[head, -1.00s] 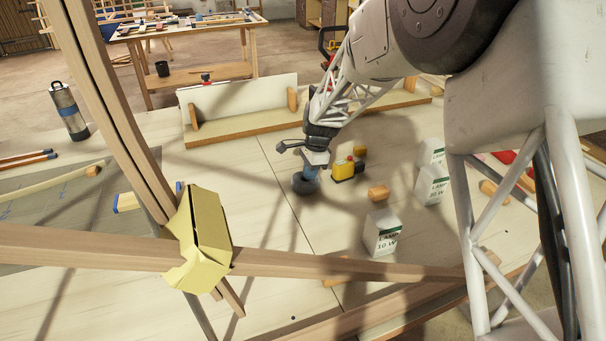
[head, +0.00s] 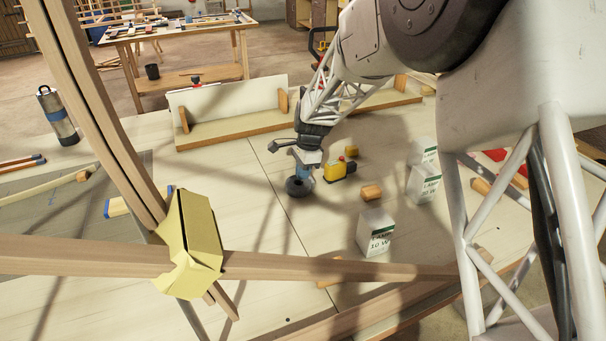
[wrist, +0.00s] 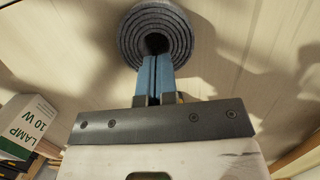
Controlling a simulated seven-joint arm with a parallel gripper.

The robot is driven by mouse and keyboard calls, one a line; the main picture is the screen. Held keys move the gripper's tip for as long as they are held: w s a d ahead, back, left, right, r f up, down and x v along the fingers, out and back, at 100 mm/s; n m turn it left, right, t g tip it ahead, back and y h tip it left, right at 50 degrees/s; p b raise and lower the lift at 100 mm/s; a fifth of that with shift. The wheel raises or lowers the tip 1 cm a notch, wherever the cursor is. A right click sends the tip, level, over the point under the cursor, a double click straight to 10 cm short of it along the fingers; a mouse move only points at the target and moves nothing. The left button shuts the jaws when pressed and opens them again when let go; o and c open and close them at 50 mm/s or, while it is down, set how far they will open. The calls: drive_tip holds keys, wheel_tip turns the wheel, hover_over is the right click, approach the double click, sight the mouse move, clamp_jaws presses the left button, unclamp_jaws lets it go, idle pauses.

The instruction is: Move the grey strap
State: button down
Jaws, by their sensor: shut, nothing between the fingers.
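The grey strap (head: 297,189) is wound into a dark round coil on the pale bench in the head view. In the wrist view the coiled strap (wrist: 128,40) shows its several turns and a dark hole at its middle. My gripper (head: 301,177) points down at the coil. In the wrist view the blue fingers of my gripper (wrist: 155,62) are shut together with nothing between them. Their tips overlap the near side of the coil, close to its hole. I cannot tell whether they touch it. The fingers hide part of the near turns.
A yellow object (head: 334,172) and wooden blocks (head: 371,193) lie right of the coil. White lamp boxes (head: 375,232) stand farther right. Wooden bars with a yellow wrapping (head: 195,240) cross the left foreground. A low pale upright board (head: 230,100) stands behind. Bare bench lies left of the coil.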

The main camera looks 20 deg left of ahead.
wheel_tip(320, 180, up, 7)
drive_tip(key=d, duration=0.1)
drive_tip(key=shift+w, duration=0.45)
idle(0.4)
drive_tip(key=s+d+r+n+t, duration=0.1)
drive_tip(key=s+d+r, duration=0.35)
drive_tip(key=d, duration=0.55)
drive_tip(key=s+d+r+n, duration=0.2)
drive_tip(key=s+d+r, duration=0.25)
drive_tip(key=d, duration=0.55)
drive_tip(key=s+d+r+n+t, duration=0.1)
drive_tip(key=s+d+r, duration=0.35)
drive_tip(key=d, duration=0.55)
drive_tip(key=s+d+n+t, duration=0.1)
drive_tip(key=s+d+n, duration=0.1)
drive_tip(key=s+d, duration=0.6)
drive_tip(key=s+d+f+n+t+h, duration=0.1)
drive_tip(key=s+d+n, duration=0.1)
drive_tip(key=s+d, duration=0.7)
drive_tip(key=s, duration=0.6)
drive_tip(key=shift+s+d+n+h, duration=0.2)
drive_tip(key=shift+d+n+h, duration=0.1)
drive_tip(key=shift+n, duration=0.1)
